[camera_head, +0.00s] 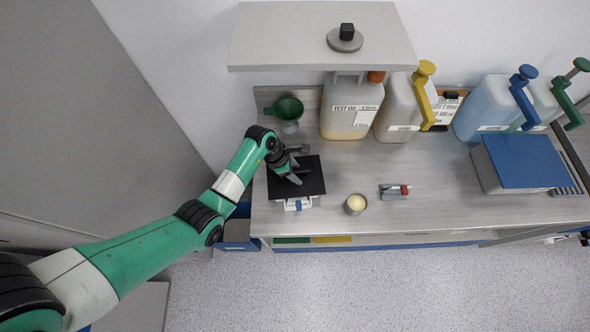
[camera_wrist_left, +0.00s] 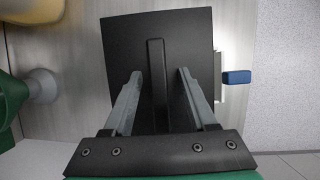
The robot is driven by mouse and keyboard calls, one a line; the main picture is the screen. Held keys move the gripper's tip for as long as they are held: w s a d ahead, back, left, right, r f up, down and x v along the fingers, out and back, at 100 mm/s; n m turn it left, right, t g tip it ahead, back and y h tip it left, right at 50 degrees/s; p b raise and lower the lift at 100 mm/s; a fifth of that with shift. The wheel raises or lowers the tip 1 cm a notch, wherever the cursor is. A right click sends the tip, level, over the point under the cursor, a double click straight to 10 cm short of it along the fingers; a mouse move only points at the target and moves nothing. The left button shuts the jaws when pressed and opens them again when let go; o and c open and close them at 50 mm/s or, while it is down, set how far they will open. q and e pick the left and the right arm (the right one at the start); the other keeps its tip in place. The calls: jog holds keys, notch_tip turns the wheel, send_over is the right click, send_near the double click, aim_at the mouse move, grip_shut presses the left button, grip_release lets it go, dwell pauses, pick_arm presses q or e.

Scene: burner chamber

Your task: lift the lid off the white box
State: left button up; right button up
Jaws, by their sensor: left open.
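The white box (camera_head: 297,204) stands at the left end of the bench, with its flat black lid (camera_head: 315,184) on top hiding most of it. A blue tab shows on its front. In the left wrist view the lid (camera_wrist_left: 120,40) fills the middle, with a narrow raised bar (camera_wrist_left: 157,90) along it. My left gripper (camera_head: 301,175) is over the lid, open and empty. In the wrist view its fingers (camera_wrist_left: 160,72) are on either side of the bar, apart from it. I cannot tell whether the fingertips touch the lid. My right gripper is not in view.
A green funnel (camera_head: 286,108) stands behind the box. A small round cup (camera_head: 355,204) and a small red-topped item (camera_head: 394,191) are to its right. A blue-topped box (camera_head: 525,162) is at right.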

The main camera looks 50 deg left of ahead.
aim_at(299, 170)
pick_arm(q)
grip_shut()
jog(key=shift+r, duration=0.1)
dwell(0.3)
jog(key=shift+r, duration=0.5)
notch_tip(299, 170, up, 3)
jog(key=shift+d+f+p, duration=0.1)
jog(key=shift+p, duration=0.5)
jog(key=s+d+r+p, duration=0.3)
jog(key=s+d+r, duration=0.5)
jog(key=s+r, duration=0.1)
jog(key=shift+s+d, duration=0.4)
jog(key=shift+s, duration=0.4)
